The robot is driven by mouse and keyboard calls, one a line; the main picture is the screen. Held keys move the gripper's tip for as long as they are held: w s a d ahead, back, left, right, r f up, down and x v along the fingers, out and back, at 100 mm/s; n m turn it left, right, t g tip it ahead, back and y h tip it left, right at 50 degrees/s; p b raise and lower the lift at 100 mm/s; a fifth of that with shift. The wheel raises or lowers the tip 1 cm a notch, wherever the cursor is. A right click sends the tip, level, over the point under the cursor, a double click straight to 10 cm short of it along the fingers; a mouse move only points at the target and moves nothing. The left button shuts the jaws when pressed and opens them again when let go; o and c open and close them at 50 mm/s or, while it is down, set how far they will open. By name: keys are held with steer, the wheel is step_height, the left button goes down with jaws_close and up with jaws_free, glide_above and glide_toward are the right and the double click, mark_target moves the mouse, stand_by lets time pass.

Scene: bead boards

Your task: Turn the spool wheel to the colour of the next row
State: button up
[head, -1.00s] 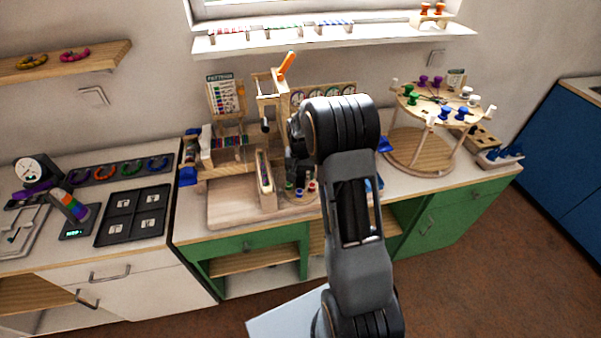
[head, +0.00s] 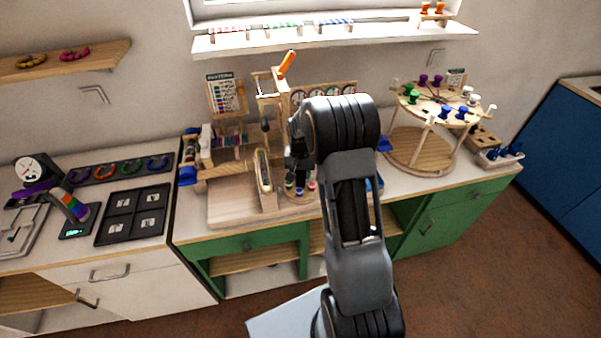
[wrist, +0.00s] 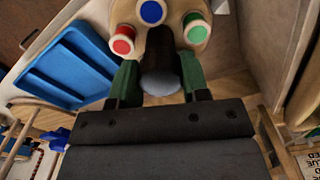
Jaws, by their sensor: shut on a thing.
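The spool wheel (head: 300,199) is a round wooden disc on the bench, mostly hidden behind my arm in the head view. In the wrist view, the wheel (wrist: 158,45) carries a red spool (wrist: 121,41), a blue spool (wrist: 151,12) and a green spool (wrist: 196,29) along its visible edge. My gripper (wrist: 160,84) is shut on the dark central knob (wrist: 160,66) with a pale round end, between two green finger pads. The pattern card (head: 226,95) stands upright at the back of the bench. Its rows are too small to read for certain.
A blue tray (wrist: 66,68) lies beside the wheel. A wooden loom frame with an orange handle (head: 287,64) stands behind my gripper, and an upright wooden holder (head: 264,172) is close on its left. A round peg stand (head: 420,150) is to the right.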

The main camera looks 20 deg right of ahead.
steer(key=m+b, duration=0.1)
steer(key=m, duration=0.2)
steer(key=m+b, duration=0.1)
steer(key=m, duration=0.3)
steer(key=m+b, duration=0.1)
steer(key=m, duration=0.2)
steer(key=shift+m+b, duration=0.4)
steer(key=shift+m, duration=1.5)
steer(key=o, duration=0.9)
